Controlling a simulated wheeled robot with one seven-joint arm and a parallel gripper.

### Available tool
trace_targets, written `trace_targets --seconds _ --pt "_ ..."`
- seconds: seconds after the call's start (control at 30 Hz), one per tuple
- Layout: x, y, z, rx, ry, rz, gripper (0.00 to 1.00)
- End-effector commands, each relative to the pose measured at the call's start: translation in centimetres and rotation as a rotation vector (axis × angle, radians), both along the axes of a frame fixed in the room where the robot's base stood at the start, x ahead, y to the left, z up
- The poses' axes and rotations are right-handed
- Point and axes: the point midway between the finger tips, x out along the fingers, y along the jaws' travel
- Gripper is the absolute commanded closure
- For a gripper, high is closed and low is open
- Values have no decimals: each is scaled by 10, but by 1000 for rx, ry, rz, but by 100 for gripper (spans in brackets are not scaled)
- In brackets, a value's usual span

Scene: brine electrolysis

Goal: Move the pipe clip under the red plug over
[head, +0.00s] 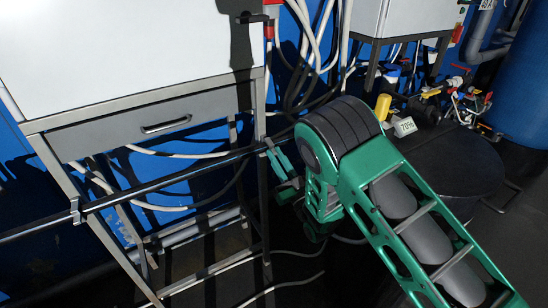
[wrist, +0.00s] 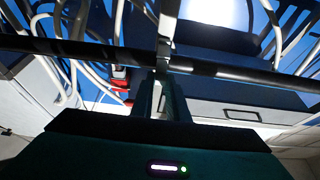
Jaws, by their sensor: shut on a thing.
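A black pipe (head: 170,179) runs slantwise across the front of the metal stand. My gripper (head: 272,150) is at this pipe, beside the stand's right front leg and below a red plug (head: 268,29). In the wrist view my gripper (wrist: 163,78) is shut on a grey pipe clip (wrist: 165,38) at the black pipe (wrist: 90,48). My fingers partly hide the clip, and I cannot tell how it sits on the pipe. Red plugs (wrist: 119,77) show left of the fingers there. Another grey clip (head: 76,211) sits on the pipe at the left.
A white cabinet (head: 120,45) with a grey drawer (head: 150,122) stands behind the pipe. White and black hoses (head: 310,50) hang close behind my gripper. A black round-topped drum (head: 455,165) stands at the right. The pipe between the left clip and my gripper looks clear.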

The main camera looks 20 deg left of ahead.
Motion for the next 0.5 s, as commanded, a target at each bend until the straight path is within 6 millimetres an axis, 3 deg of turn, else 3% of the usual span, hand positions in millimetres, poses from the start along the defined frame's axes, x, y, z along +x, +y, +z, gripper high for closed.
trace_targets --seconds 0.5 --pt "6 3 13 -196 161 -2 100"
